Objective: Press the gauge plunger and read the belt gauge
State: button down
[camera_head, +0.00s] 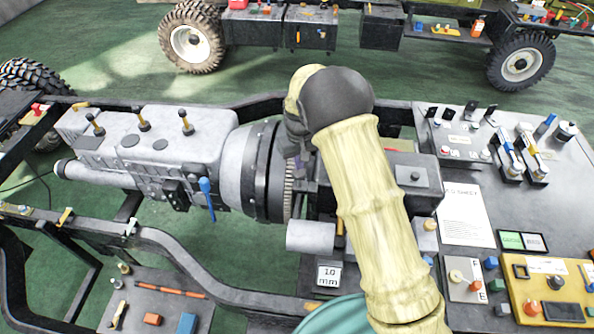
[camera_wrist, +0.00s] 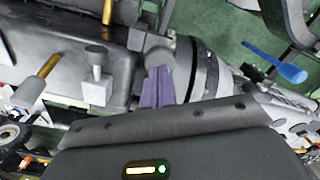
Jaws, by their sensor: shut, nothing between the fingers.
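My gripper (camera_wrist: 158,72) shows in the wrist view as two purple fingers lying together, shut and empty. Their tips are at or just in front of a round grey knob (camera_wrist: 160,57); I cannot tell whether they touch it, or whether it is the gauge plunger. In the head view my arm covers most of this spot, and only a bit of purple finger shows beside the toothed ring. A small white display (camera_head: 329,275) reading what looks like "10 mm" or "1.0 mm" stands below, next to a light grey cylinder (camera_head: 311,237).
A grey gearbox (camera_head: 150,150) with several upright levers and a blue handle (camera_head: 207,192) is at left. Dark chassis rails run around it. At right a bench (camera_head: 470,190) carries switches, a paper sheet (camera_head: 466,214) and a yellow control box (camera_head: 550,290). Green floor lies behind.

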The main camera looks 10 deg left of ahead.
jog(key=shift+f, duration=0.2)
jog(key=shift+s+f+b, duration=0.1)
jog(key=shift+f+b, duration=0.9)
jog(key=shift+f, duration=0.5)
jog(key=shift+r+p, duration=0.55)
jog(key=shift+r, duration=0.2)
jog(key=shift+r+p, duration=2.05)
jog(key=shift+r, duration=1.05)
